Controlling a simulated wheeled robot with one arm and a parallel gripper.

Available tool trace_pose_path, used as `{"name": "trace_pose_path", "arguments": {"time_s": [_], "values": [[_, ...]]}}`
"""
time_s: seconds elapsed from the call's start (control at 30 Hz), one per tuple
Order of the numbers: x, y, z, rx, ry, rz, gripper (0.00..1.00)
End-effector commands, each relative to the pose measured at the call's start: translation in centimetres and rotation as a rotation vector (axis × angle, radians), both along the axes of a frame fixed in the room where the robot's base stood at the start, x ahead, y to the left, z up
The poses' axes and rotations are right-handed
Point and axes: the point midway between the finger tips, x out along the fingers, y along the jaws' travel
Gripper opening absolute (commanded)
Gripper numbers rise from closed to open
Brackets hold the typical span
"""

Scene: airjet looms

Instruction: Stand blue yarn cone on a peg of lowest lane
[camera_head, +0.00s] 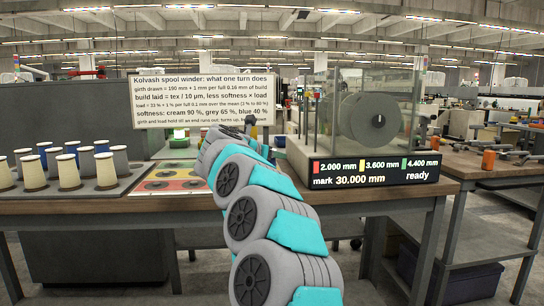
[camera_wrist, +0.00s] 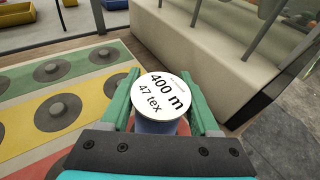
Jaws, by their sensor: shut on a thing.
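My gripper (camera_wrist: 163,88) has green fingers and is shut on a yarn cone (camera_wrist: 158,126). The cone has a white top label reading 400 m, 47 tex, and the bit of its side that shows is bluish. In the wrist view the peg board lies to the left, with a green lane (camera_wrist: 86,62), a yellow lane (camera_wrist: 85,90) and a red lane (camera_wrist: 30,160) with grey pegs; the pegs in sight are bare. The board's red lane also shows in the head view (camera_head: 190,184). What lies under the held cone is mostly hidden. My arm hides the gripper in the head view.
A tray (camera_head: 110,189) with several cream, blue and grey cones stands at the left. The winder (camera_head: 310,160) stands right of the board; its display (camera_head: 375,171) reads red 2.000, yellow 3.600, green 4.400 mm and ready. A sign (camera_head: 205,97) stands behind.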

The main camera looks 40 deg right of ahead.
Motion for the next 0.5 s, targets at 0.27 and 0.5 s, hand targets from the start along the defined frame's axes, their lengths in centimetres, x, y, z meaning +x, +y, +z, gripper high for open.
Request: {"name": "trace_pose_path", "arguments": {"time_s": [0.27, 0.5], "values": [[0.00, 0.02, -0.11, 0.000, 0.000, 0.000, 0.88], [0.00, 0.00, -0.10, 0.000, 0.000, 0.000, 0.92]]}}
